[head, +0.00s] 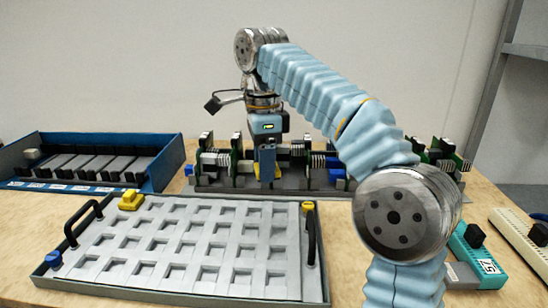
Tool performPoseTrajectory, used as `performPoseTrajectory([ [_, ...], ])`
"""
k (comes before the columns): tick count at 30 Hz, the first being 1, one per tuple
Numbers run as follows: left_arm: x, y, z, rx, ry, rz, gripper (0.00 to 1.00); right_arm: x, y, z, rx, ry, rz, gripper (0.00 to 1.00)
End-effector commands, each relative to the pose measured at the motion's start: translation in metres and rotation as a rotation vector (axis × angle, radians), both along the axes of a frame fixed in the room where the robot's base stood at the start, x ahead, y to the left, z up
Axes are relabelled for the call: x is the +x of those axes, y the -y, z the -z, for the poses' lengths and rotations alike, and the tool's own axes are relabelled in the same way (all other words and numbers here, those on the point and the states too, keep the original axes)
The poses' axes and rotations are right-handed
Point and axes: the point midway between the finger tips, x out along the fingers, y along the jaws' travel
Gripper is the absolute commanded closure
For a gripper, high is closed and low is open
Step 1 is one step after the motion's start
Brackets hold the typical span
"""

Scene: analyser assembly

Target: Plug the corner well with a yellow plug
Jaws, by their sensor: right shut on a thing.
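A grey tray (190,285) with rows of square wells lies at the front left. A chunky yellow plug (130,200) sits at its far left corner. A small yellow piece (307,207) is at its far right corner, and a blue piece (54,260) is at its near left corner. My right gripper (267,181) points down just behind the tray, in front of the board rack. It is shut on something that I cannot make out. My left gripper is out of view.
A rack of green boards (330,184) stands behind the tray. A blue-rimmed box (165,166) with black-and-grey slots is at the back left. A teal case (480,262) and a cream block (520,240) are at the right. Black handles (312,240) rise from the tray's sides.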

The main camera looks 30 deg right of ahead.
Motion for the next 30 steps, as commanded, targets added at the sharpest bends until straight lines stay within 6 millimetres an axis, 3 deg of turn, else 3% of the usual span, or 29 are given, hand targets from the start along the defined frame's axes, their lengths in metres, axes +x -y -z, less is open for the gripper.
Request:
performPoseTrajectory([
  [3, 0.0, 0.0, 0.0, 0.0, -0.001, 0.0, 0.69, -0.003, 0.024, 0.001, 0.004, 0.003, 0.202, 0.91],
  [6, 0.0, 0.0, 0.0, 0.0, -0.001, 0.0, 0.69, -0.004, 0.032, 0.003, 0.005, 0.003, 0.269, 0.91],
  [30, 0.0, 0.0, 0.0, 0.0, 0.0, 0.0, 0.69, -0.004, 0.031, 0.055, 0.004, 0.002, 0.268, 0.91],
])
